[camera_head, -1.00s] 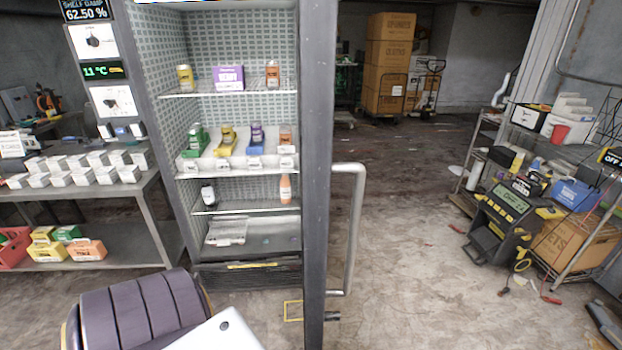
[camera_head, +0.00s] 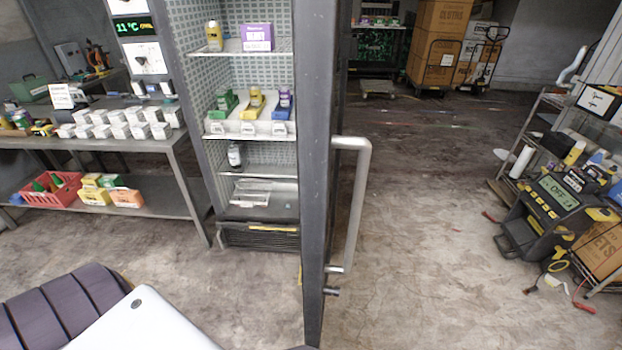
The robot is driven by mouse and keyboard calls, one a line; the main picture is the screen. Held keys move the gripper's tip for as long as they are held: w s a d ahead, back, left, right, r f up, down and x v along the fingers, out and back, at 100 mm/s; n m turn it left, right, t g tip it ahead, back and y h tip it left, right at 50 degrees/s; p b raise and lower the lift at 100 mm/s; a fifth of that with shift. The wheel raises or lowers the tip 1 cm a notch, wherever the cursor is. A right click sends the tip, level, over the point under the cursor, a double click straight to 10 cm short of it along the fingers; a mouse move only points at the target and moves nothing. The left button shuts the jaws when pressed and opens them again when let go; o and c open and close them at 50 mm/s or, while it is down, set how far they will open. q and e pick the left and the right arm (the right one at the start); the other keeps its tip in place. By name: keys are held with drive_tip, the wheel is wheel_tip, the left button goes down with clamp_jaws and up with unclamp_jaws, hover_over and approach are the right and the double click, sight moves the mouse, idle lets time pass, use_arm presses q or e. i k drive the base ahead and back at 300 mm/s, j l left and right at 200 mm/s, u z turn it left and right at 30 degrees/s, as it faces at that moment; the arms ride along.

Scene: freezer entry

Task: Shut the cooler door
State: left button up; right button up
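The cooler (camera_head: 262,209) stands at the centre left with its shelves exposed. Its door (camera_head: 313,120) stands open, seen nearly edge-on as a tall dark frame. The door hides the right part of the cooler's shelves. A silver bar handle (camera_head: 358,200) is on the door's right side. Part of my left arm, dark ribbed and white, shows at the bottom left, well short of the door. Neither gripper is in view.
A steel table (camera_head: 180,170) with small white boxes and a red basket (camera_head: 52,190) stands left of the cooler. A shelf rack and a yellow-black device (camera_head: 560,205) stand at the right. Stacked cartons (camera_head: 440,40) are at the back.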

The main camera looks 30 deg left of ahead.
sight(324, 44)
drive_tip(key=i+l+u, duration=0.15)
drive_tip(key=u, duration=0.3)
drive_tip(key=i+l+u, duration=0.15)
drive_tip(key=u, duration=0.25)
drive_tip(key=i+l+u, duration=0.15)
drive_tip(key=l+u, duration=0.15)
drive_tip(key=i+l+u, duration=0.25)
drive_tip(key=k+l, duration=0.05)
drive_tip(key=k, duration=0.05)
